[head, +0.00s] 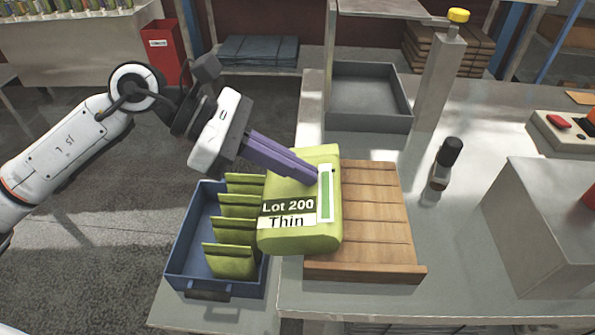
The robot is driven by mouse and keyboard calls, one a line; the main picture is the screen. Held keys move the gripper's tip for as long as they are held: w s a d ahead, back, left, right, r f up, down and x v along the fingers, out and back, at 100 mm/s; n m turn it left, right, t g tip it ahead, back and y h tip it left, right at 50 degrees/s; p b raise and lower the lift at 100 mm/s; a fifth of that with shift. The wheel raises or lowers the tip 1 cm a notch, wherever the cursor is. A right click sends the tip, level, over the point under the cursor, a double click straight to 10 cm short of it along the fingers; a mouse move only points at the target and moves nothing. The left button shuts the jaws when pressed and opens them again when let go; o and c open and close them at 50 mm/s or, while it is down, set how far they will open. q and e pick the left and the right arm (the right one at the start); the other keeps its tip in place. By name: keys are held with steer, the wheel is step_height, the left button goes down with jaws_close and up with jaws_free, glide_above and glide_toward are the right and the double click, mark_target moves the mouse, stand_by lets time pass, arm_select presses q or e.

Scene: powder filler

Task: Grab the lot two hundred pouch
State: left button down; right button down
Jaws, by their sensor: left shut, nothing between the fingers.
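The lot two hundred pouch (290,235) is a large green bag labelled "Lot 200 Thin". It is near the middle of the head view, over the left side of a slatted wooden board (375,220). My left gripper (314,181) comes in from the upper left, its purple fingers closed together with nothing between them. The fingertips overlap the pouch's upper part in the picture, beside its white and green strip. Whether they touch it I cannot tell. My right gripper is not in view.
A blue bin (183,240) holding several small green pouches stands left of the board. A grey tray (368,122) and a post with a yellow cap (458,15) are behind. A dark-capped bottle (441,168) and a grey box (540,215) stand to the right.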

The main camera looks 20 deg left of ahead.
arm_select(q)
steer(key=shift+s+f, duration=0.1)
steer(key=shift+f, duration=0.6)
steer(key=shift+r+p, duration=0.3)
steer(key=shift+r, duration=0.45)
